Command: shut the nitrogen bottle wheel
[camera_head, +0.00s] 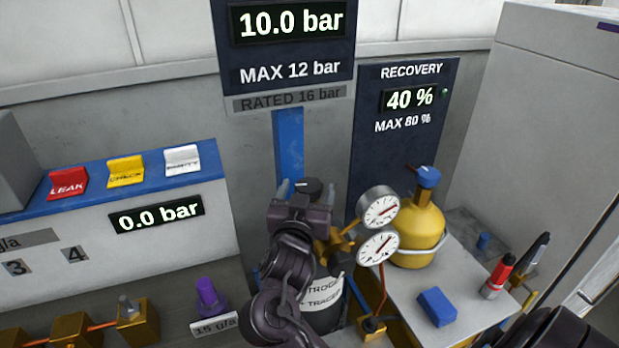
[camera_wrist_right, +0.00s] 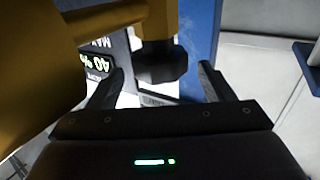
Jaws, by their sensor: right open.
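The nitrogen bottle (camera_head: 322,318) stands low in the middle of the head view, with a white label partly hidden by my right arm. Its wheel, a dark knob (camera_head: 309,185), shows above the brass valve body. My right gripper (camera_head: 304,190) is open, with one finger on each side of the wheel. In the right wrist view the dark wheel (camera_wrist_right: 160,64) lies between the open fingertips of the gripper (camera_wrist_right: 161,74), with visible gaps on both sides. Whether a finger touches it cannot be told. My left gripper is not in view.
Two round gauges (camera_head: 378,206) sit close right of the valve. A yellow cylinder (camera_head: 418,234) with a blue top stands behind them. The upper display (camera_head: 290,22) reads 10.0 bar.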

